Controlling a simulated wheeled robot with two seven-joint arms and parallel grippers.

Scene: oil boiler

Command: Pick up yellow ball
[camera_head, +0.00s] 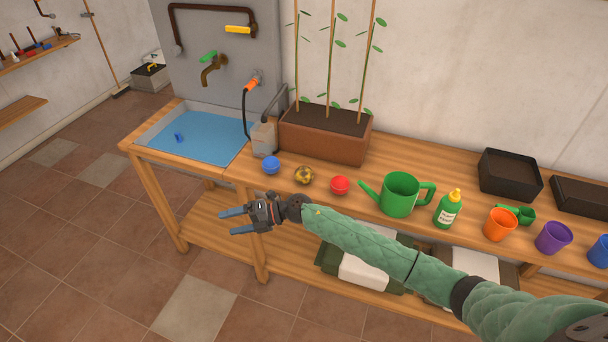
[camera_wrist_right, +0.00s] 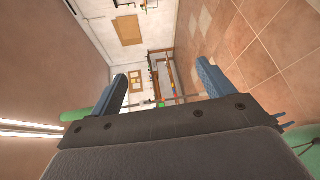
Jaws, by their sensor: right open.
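The yellow ball (camera_head: 304,175), patterned with dark patches, sits on the wooden bench between a blue ball (camera_head: 271,165) and a red ball (camera_head: 340,185). My right gripper (camera_head: 226,222) is open and empty. In the head view it shows in front of the bench, left of and nearer than the yellow ball. Its two blue-grey fingers are spread apart in the right wrist view (camera_wrist_right: 160,82), and no ball shows between them. My left gripper is not in view.
A brown planter (camera_head: 325,141) stands behind the balls. A green watering can (camera_head: 401,194), a green bottle (camera_head: 448,209) and cups stand to the right. A blue-bottomed sink (camera_head: 200,138) lies left. Tiled floor is clear in front.

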